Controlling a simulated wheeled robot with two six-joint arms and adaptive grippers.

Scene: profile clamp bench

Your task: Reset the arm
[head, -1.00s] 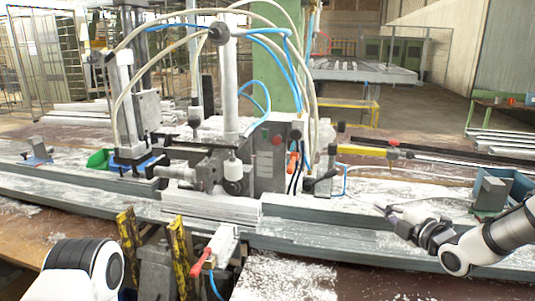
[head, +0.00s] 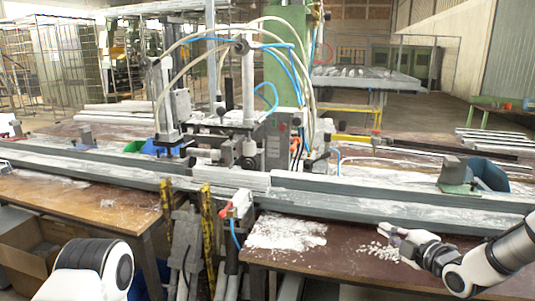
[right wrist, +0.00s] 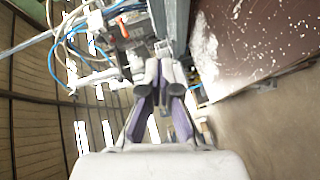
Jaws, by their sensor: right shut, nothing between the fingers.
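My right gripper (head: 392,233) is at the right of the head view, shut and empty. In the picture it lies just below the long grey profile rail (head: 345,200), over the brown bench top. Its two fingers also show closed together in the right wrist view (right wrist: 162,76), with the rail and bench beyond them. Only a white and black link of my left arm shows at the lower left of the head view; its gripper is out of the picture. The clamp fixture (head: 249,148), with hoses and a column, stands behind the rail in the middle.
White chips (head: 287,232) lie on the brown bench top (head: 330,262). A red-handled clamp (head: 226,209) and yellow-black striped posts (head: 208,215) stand at the front edge. A blue bin (head: 491,174) is at the right behind the rail. A cardboard box (head: 30,250) is at the lower left.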

